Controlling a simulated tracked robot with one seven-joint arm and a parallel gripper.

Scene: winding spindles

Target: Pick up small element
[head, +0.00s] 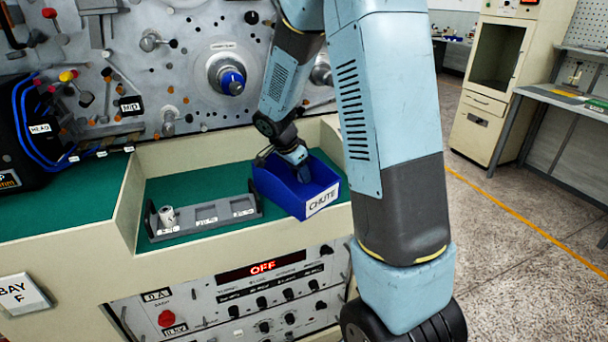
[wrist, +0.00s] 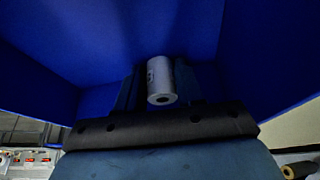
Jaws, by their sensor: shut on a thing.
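The small element (wrist: 159,80) is a short pale grey cylinder with a hole in its end and a dark mark on its side. In the wrist view it sits between the two fingers of my gripper (wrist: 158,88), which is shut on it. The fingers reach into the blue bin labelled CHUTE (head: 321,202), whose blue walls surround them in the wrist view. In the head view my gripper (head: 300,166) is down inside this bin, and the element is hidden. I cannot tell whether the element touches the bin floor.
A grey rack (head: 212,216) with labelled places stands left of the bin on the green surface; a pale cylinder (head: 167,215) stands at its left end. The machine panel (head: 200,60) with a blue-capped spindle (head: 231,81) rises behind. A control panel reading OFF (head: 262,268) is below.

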